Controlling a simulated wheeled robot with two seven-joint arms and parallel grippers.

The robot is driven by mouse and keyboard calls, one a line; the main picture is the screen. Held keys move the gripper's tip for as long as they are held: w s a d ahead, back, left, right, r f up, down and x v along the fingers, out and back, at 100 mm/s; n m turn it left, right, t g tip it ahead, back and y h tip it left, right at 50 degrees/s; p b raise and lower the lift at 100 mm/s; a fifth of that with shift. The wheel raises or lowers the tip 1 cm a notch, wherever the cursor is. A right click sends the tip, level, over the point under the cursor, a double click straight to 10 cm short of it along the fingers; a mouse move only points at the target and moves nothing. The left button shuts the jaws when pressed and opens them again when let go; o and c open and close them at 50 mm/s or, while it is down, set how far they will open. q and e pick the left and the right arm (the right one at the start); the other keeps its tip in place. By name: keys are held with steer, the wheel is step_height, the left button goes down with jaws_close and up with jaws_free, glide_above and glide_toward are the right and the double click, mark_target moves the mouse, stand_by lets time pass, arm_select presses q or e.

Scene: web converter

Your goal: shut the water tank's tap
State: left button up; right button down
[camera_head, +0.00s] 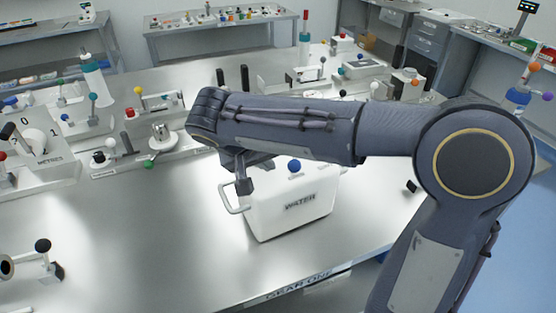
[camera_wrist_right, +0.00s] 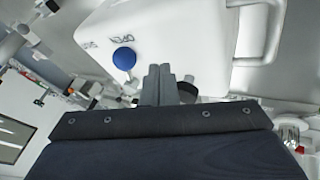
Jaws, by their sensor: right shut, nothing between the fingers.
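The white water tank (camera_head: 262,222), labelled WATER, stands on the steel table. Its tap shows as a blue ball knob (camera_head: 294,166) on top. In the right wrist view the blue knob (camera_wrist_right: 124,58) is close to the word OPEN on the tank's white top (camera_wrist_right: 185,25), with another marking a little to its left. My right gripper (camera_head: 243,186) is shut and empty, pointing down at the tank's left end. In the wrist view its fingers (camera_wrist_right: 158,82) are beside the knob, apart from it in the picture. The tap's stem is mostly hidden. My left gripper is out of view.
The tank's white side handle (camera_head: 229,203) sticks out left, just below the right gripper. A device with a green knob (camera_head: 149,163) stands left of the tank. Several other knobbed devices crowd the table's left and back.

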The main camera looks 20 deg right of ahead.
mark_target(291, 168)
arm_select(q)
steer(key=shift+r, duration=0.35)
arm_select(e)
steer(key=shift+s+d+f, duration=0.1)
steer(key=shift+s+d, duration=0.05)
steer(key=shift+d, duration=0.5)
steer(key=shift+s+d+f, duration=0.1)
steer(key=shift+s+d, duration=0.05)
steer(key=shift+d, duration=0.45)
